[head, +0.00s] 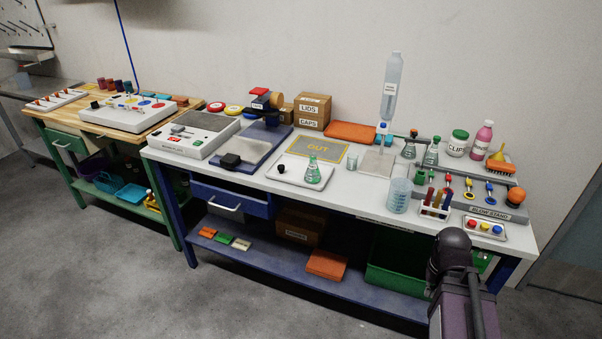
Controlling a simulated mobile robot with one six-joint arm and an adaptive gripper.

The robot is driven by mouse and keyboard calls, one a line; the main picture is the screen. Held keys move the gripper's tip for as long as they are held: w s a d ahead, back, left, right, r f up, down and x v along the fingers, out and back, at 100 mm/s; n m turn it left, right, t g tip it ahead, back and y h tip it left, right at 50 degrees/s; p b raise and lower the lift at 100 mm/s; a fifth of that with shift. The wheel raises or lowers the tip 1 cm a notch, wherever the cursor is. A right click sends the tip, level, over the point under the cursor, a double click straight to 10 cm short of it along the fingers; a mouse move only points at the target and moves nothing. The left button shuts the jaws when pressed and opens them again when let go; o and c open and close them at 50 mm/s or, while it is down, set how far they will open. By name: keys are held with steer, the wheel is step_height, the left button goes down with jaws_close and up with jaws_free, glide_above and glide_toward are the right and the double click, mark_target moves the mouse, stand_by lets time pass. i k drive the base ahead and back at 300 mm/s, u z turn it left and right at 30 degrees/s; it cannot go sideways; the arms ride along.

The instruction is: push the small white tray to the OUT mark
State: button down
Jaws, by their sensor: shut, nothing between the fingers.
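The small white tray (287,175) lies flat near the front edge of the white bench top. A conical flask with green liquid (313,172) stands on its right part. The OUT mark (317,148) is a grey rectangle with a yellow border and yellow lettering, just behind the tray. The tray's back edge is close to the mark's front border; I cannot tell whether they overlap. My gripper is not in view. Only a part of my arm shows at the lower right, in front of the bench.
A blue-based device with a black block (231,160) stands left of the tray. A small beaker (352,161) and a dispenser stand (375,164) are to the right. A larger beaker (398,194) stands near the front edge. Cardboard boxes (312,111) are behind the mark.

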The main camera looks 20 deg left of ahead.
mark_target(295, 167)
steer(key=u, duration=1.15)
steer(key=i, duration=0.6)
steer(key=z, duration=1.15)
